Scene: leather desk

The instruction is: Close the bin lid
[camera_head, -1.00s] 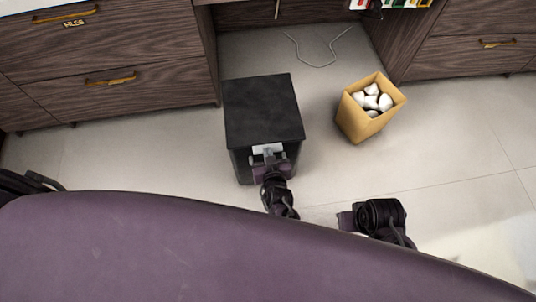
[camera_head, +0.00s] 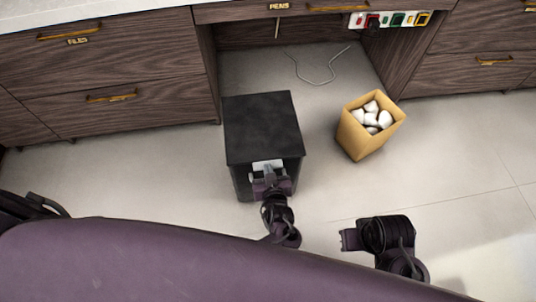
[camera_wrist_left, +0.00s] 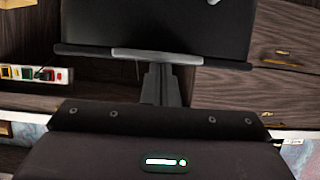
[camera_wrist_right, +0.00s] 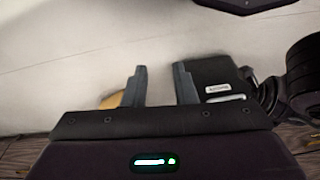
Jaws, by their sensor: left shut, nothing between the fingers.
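The black bin (camera_head: 260,135) stands on the floor, its dark lid (camera_head: 262,118) lying flat over the top; whether a small gap remains at the front is not clear. A pale plate (camera_head: 266,165) shows at its front edge. My left gripper (camera_head: 266,180) is right at that front edge. In the left wrist view its fingers (camera_wrist_left: 160,80) are together and empty, close below the lid's edge; contact is not certain. My right gripper (camera_head: 350,239) is to the right of the bin, apart from it. In the right wrist view its fingers (camera_wrist_right: 160,85) are spread and empty.
A tan bin (camera_head: 362,138) with white crumpled balls stands right of the black bin. A wooden desk (camera_head: 110,95) with drawers is behind. A cable (camera_head: 315,75) lies on the floor beneath it. A power strip (camera_head: 390,19) hangs at the upper right. Floor at right is clear.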

